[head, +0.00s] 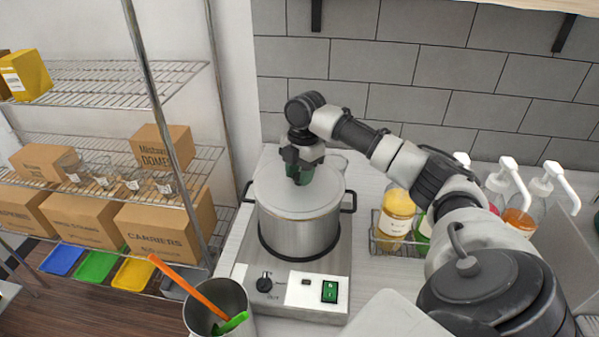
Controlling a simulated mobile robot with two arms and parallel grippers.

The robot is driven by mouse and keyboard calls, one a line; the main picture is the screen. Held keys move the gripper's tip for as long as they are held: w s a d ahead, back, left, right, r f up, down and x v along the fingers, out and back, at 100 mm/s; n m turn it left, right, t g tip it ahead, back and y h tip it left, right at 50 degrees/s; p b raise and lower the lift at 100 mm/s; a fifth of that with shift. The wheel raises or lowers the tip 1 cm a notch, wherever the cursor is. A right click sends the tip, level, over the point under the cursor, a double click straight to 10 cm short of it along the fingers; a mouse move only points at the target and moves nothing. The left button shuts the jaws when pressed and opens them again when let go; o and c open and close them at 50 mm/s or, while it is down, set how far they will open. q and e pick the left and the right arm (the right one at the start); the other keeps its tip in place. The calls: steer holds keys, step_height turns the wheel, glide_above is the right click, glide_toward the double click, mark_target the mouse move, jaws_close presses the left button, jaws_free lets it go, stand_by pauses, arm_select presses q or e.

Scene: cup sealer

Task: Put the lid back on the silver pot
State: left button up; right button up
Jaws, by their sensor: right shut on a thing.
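The silver pot (300,237) stands upright on a hot plate, with a black handle on each side. The round, pale silver lid (315,197) is level over the pot's mouth. It looks to be on the rim, but I cannot tell whether it is fully seated. My right gripper (302,178) points down over the middle of the lid and is shut on it, with the grasped part hidden by the fingers. My left gripper is out of view.
The hot plate (298,292) has a knob and a green switch. A metal cup (228,300) with orange and green utensils stands at front left. Wire shelves with boxes (165,232) are at left.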

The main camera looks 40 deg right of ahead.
stand_by(0.4)
steer(key=o, duration=1.6)
steer(key=shift+r, duration=3.5)
jaws_close()
